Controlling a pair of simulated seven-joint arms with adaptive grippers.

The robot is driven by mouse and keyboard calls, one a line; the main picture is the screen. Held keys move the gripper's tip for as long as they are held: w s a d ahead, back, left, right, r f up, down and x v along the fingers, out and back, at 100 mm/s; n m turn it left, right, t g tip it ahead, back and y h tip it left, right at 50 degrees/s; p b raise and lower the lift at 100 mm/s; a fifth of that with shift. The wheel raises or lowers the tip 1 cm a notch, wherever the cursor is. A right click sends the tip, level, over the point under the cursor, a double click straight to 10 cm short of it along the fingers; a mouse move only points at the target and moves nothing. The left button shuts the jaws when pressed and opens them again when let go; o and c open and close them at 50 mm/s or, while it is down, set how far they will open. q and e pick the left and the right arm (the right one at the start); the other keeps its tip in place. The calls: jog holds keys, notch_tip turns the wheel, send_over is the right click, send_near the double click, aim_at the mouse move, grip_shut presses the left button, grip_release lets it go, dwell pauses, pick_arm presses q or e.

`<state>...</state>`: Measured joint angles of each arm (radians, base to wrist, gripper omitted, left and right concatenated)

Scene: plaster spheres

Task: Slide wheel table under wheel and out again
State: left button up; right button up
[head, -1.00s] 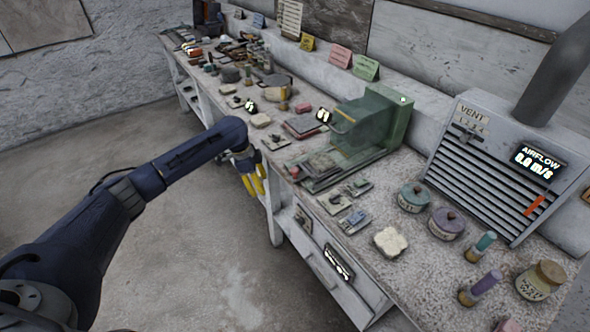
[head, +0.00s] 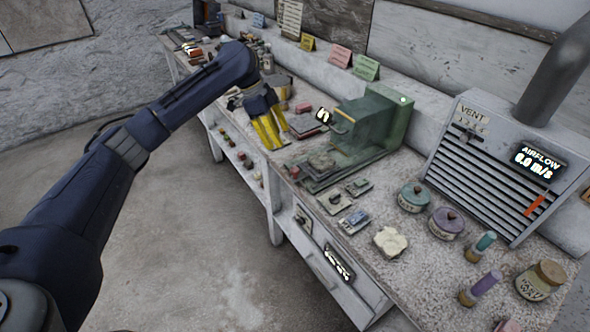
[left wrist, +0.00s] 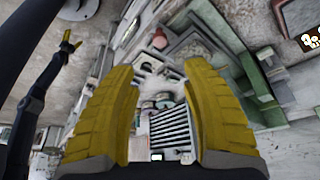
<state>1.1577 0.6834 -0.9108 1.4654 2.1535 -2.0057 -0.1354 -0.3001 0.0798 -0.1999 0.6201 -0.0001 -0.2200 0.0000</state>
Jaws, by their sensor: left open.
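The green machine (head: 375,122) stands on the bench at the back, with a greenish hood at its front. I cannot make out the wheel itself, which seems hidden by the hood. A low flat table on rails (head: 318,181) extends from the machine toward the front left, with a dark flat piece on it. My left gripper (head: 272,146) is over the bench's front part, left of this table and apart from it, yellow fingers pointing down. It is open and empty in the left wrist view (left wrist: 158,72). My right gripper (left wrist: 70,44) shows small at the left there; its opening is unclear.
Small flat parts (head: 352,220), a pale block (head: 390,241) and lidded jars (head: 446,223) lie right of the machine. A grey vent box (head: 490,165) stands at the back right. Several small items crowd the bench's far left.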

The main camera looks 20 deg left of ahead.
aim_at(295, 169)
pick_arm(q)
jog(key=x, duration=1.3)
jog(key=shift+d+f, duration=0.15)
jog(key=shift+f, duration=0.2)
grip_shut()
